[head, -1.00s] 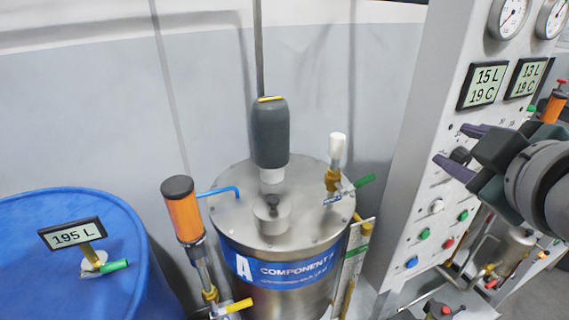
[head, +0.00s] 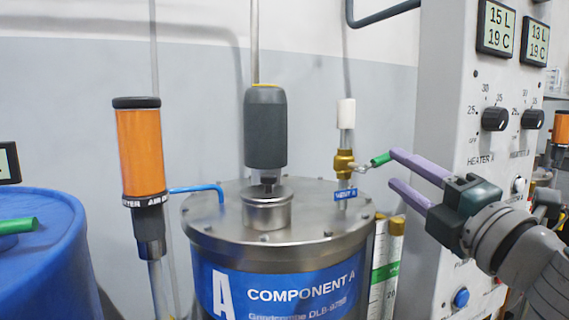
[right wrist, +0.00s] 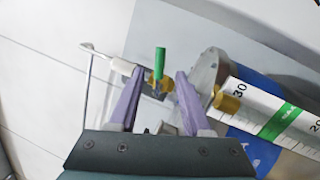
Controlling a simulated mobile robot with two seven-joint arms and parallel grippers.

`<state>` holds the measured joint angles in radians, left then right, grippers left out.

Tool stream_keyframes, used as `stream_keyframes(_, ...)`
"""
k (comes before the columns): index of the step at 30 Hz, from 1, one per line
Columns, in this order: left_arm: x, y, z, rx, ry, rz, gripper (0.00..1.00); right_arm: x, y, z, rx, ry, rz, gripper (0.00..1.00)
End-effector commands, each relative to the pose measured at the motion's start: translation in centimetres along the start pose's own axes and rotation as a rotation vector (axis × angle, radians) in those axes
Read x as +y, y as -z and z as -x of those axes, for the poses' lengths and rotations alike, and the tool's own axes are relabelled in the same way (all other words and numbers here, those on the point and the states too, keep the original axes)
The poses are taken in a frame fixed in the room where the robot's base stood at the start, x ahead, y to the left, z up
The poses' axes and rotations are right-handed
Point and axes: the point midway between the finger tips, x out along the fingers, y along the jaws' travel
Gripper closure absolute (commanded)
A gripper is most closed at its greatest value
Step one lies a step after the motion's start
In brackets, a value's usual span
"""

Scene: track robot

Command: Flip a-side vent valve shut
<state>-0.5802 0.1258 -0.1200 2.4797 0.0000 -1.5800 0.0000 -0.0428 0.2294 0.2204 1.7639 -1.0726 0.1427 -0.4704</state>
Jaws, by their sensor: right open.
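The A-side vent valve (head: 344,163) is a brass body with a white cap on top, standing on the steel lid of the Component A tank (head: 290,235). A blue vent tag (head: 345,195) hangs below it. Its green handle (head: 380,160) sticks out to the right, towards my right gripper (head: 393,168). That gripper is open, with its two purple fingers pointing left and the upper fingertip close to the handle's end. In the right wrist view, the green handle (right wrist: 160,62) appears between the spread fingers (right wrist: 159,74). Contact cannot be told. My left gripper is out of view.
A grey agitator motor (head: 265,127) stands at the lid's centre, and an orange dryer cylinder (head: 141,153) stands left of it. A blue drum (head: 45,260) is at far left. The control panel (head: 450,120) rises close behind my right gripper.

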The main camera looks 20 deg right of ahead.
Motion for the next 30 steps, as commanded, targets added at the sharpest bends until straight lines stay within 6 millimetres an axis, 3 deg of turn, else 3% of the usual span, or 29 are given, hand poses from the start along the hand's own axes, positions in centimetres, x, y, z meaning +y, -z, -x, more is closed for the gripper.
stream_keyframes(6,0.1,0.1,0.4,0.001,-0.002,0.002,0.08,0.3,-0.1,-4.1,-0.002,-0.003,-0.001,0.52)
stream_keyframes(13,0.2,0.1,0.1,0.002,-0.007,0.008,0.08,0.1,-0.1,-7.3,-0.003,-0.001,-0.003,0.52)
stream_keyframes(26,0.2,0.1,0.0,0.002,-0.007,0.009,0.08,0.1,0.0,-8.4,-0.002,0.001,-0.003,0.52)
stream_keyframes(30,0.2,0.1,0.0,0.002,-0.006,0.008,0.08,0.1,-0.1,-8.4,-0.002,0.001,-0.003,0.64)
